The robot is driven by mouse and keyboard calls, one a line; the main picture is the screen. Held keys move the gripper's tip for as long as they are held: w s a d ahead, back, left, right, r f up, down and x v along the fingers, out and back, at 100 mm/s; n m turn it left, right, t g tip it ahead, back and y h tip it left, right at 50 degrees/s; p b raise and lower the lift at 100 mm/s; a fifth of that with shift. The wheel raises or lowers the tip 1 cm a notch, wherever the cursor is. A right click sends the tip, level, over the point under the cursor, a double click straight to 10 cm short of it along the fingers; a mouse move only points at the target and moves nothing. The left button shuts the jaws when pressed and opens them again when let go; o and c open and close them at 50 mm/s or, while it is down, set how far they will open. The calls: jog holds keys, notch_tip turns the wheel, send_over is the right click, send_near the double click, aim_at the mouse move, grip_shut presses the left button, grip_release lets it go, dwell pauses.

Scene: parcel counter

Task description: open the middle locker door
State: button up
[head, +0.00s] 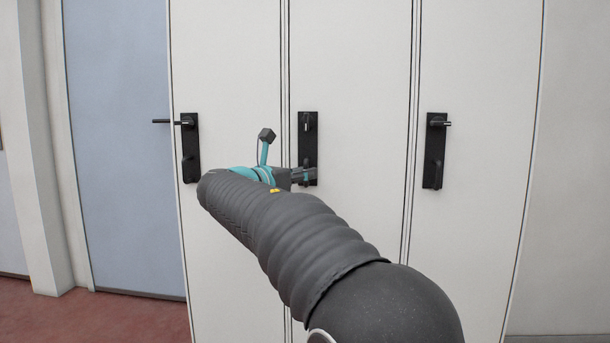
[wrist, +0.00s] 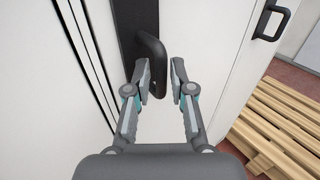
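The middle locker door (head: 350,80) is a tall white panel, flush with its neighbours and shut as far as I can see. It bears a black handle plate (head: 308,135) with a lever near the top; its lower part is partly covered by my gripper (head: 303,176). In the wrist view, my gripper (wrist: 163,75) has its two fingers apart. A dark rounded handle part (wrist: 152,50) on the black plate (wrist: 128,20) reaches between the fingertips. It is close to the left fingertip, with a gap to the right one; I cannot tell whether they touch.
White locker doors with black handle plates stand left (head: 190,150) and right (head: 435,150). A blue-grey door (head: 120,150) is further left above a red floor (head: 90,318). The wrist view shows a wooden pallet (wrist: 275,125) low right and another black handle (wrist: 270,22).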

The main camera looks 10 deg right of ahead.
jog(key=shift+w+d, duration=0.3)
jog(key=shift+d, duration=0.15)
grip_shut()
jog(key=shift+s, duration=0.1)
